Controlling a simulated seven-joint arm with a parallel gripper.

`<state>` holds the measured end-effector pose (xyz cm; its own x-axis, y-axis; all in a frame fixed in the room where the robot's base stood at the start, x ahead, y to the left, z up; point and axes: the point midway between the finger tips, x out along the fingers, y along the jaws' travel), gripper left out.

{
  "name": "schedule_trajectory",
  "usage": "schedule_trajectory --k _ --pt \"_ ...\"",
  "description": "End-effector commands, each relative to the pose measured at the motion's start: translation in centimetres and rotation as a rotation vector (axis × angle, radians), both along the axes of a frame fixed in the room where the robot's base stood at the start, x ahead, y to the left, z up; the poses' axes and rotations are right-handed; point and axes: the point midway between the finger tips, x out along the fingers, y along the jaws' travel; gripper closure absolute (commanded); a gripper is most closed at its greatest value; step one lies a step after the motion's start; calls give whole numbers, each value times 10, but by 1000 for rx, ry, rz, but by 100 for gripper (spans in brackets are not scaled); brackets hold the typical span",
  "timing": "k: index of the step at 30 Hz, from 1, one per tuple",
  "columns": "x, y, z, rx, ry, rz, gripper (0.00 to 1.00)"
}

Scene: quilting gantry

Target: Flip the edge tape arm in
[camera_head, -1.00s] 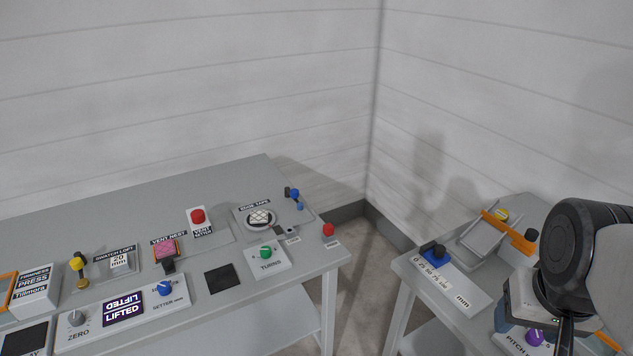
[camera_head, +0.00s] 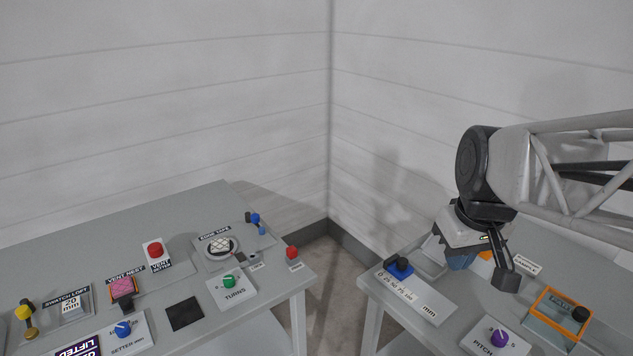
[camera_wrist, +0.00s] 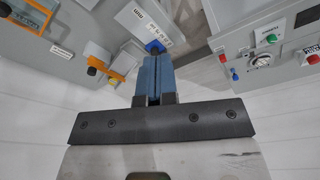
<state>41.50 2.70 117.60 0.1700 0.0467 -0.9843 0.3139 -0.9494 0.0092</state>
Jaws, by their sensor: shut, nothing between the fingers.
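On the right table, an orange bar (camera_head: 485,256) shows partly behind my gripper. In the wrist view the orange bar (camera_wrist: 118,76) lies across a grey tray-like part (camera_wrist: 124,64), with a black knob (camera_wrist: 91,71) at one end; this may be the arm. My gripper (camera_head: 460,264) is above the grey tray part (camera_head: 428,258) and hides much of it. Its blue fingers (camera_wrist: 151,70) are shut and empty, apart from the bar in the wrist view.
A blue slider knob (camera_head: 401,267) on a scale plate stands left of my gripper. A purple pitch knob (camera_head: 499,338) and an orange-framed box (camera_head: 539,320) are nearer. The left table holds a turns knob (camera_head: 229,281) and red button (camera_head: 155,250). A gap separates the tables.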

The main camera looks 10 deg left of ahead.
Motion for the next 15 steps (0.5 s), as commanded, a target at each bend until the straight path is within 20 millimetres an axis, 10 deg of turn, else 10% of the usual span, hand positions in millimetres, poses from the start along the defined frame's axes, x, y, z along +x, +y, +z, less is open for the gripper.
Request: schedule_trajectory --k 15 --pt "93 38 15 2 37 303 100"
